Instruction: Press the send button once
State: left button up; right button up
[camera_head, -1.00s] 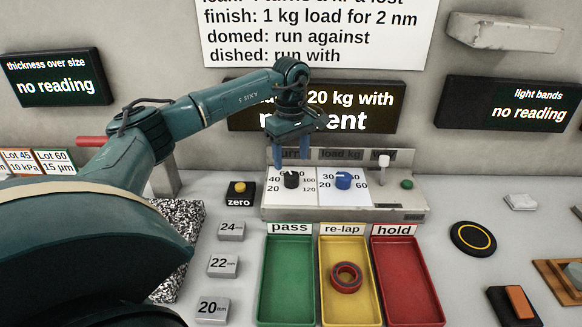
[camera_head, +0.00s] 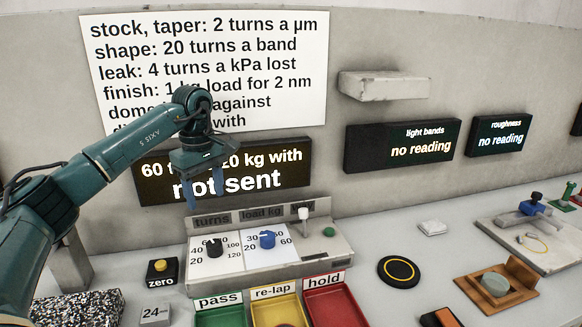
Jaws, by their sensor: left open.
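The control panel (camera_head: 262,268) stands at the foot of the wall. It has a black turns knob (camera_head: 214,248), a blue load kg knob (camera_head: 267,239), a white-topped lever (camera_head: 303,214) and a small green button (camera_head: 329,231) at its right end. No send label is readable on the button. My left gripper (camera_head: 205,191) is open and empty, fingers pointing down. It appears above the panel's left part, left of the green button, in front of the dark display (camera_head: 272,170) reading "not sent". My right gripper is not in view.
Pass (camera_head: 219,318), re-lap (camera_head: 274,309) and hold (camera_head: 340,303) trays lie before the panel. The yellow zero button (camera_head: 160,267) is at left. A black disc with a yellow ring (camera_head: 399,271) lies right. A pale block (camera_head: 388,87) juts from the wall.

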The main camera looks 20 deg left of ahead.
aim_at(329, 232)
jog(key=k+l, duration=0.75)
jog(key=l, duration=0.2)
